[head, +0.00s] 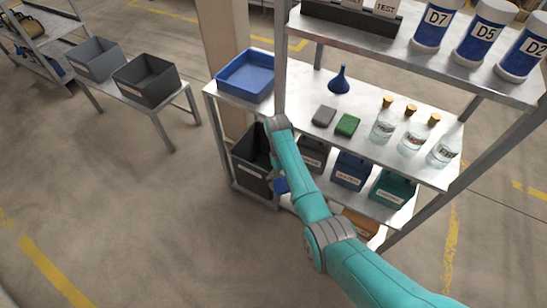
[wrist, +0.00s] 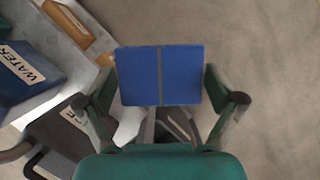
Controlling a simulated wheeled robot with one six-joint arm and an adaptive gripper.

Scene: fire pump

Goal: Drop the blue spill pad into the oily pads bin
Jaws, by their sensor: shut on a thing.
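The blue spill pad (wrist: 160,76) is a flat square with a grey stripe down its middle. My gripper (wrist: 160,88) is shut on it, with a finger at its left and right edges. In the head view, a bit of the blue pad (head: 281,186) shows beside my arm, in front of the lower shelf. My arm hides most of the gripper there. A large black bin (head: 244,176) with a pale label stands at the left end of that lower shelf, close to the pad. Its label is too small to read, so I cannot tell whether it is the oily pads bin.
A grey bin, a blue bin (head: 351,170) and a teal bin (head: 391,188) stand right of the black bin. The blue one reads WATER in the wrist view (wrist: 25,70). Bottles (head: 384,124) and a funnel (head: 340,80) stand above.

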